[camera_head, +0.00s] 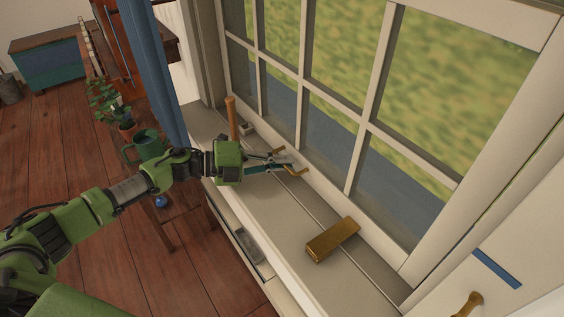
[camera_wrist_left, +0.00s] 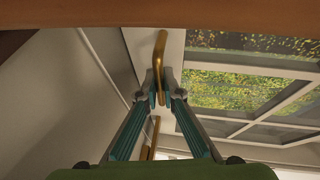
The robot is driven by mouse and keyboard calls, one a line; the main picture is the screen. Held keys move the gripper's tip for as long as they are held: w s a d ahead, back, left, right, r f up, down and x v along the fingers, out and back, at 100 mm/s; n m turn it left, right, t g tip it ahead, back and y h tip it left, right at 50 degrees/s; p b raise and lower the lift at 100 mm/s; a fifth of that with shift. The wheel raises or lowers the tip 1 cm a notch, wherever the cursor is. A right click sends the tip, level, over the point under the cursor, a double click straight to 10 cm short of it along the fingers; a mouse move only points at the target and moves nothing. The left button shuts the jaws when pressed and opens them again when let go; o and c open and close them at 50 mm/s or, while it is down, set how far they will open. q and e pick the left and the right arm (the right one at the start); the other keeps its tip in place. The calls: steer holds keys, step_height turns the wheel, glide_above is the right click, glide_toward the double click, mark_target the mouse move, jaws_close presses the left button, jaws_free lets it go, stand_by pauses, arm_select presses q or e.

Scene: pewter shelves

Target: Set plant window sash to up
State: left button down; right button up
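The white-framed window sash (camera_head: 375,225) with several panes fills the right of the head view; its bottom rail runs close along the sill. A brass handle (camera_head: 297,171) sits low on the sash. My left gripper (camera_head: 284,160) reaches over the sill to it. In the left wrist view, the teal fingers (camera_wrist_left: 162,88) close in on both sides of the brass handle (camera_wrist_left: 160,45), with no clear gap at the tips. Another brass piece (camera_wrist_left: 151,138) shows lower between the fingers; I cannot tell what it is. My right gripper is out of view.
A gold bar (camera_head: 333,240) lies on the sill (camera_head: 290,245), right of my gripper. An upright wooden handle (camera_head: 231,117) stands at the sill's far end.

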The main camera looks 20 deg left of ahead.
arm_select(q)
steer(key=shift+r, duration=0.1)
steer(key=p, duration=2.1)
glide_toward(307, 50)
steer(key=x, duration=0.5)
steer(key=shift+w+f, duration=0.1)
steer(key=shift+f, duration=0.25)
steer(key=shift+r+p, duration=0.3)
steer(key=shift+r, duration=0.05)
steer(key=shift+d+f, duration=0.1)
steer(key=c, duration=2.2)
jaws_free()
steer(key=v, duration=1.2)
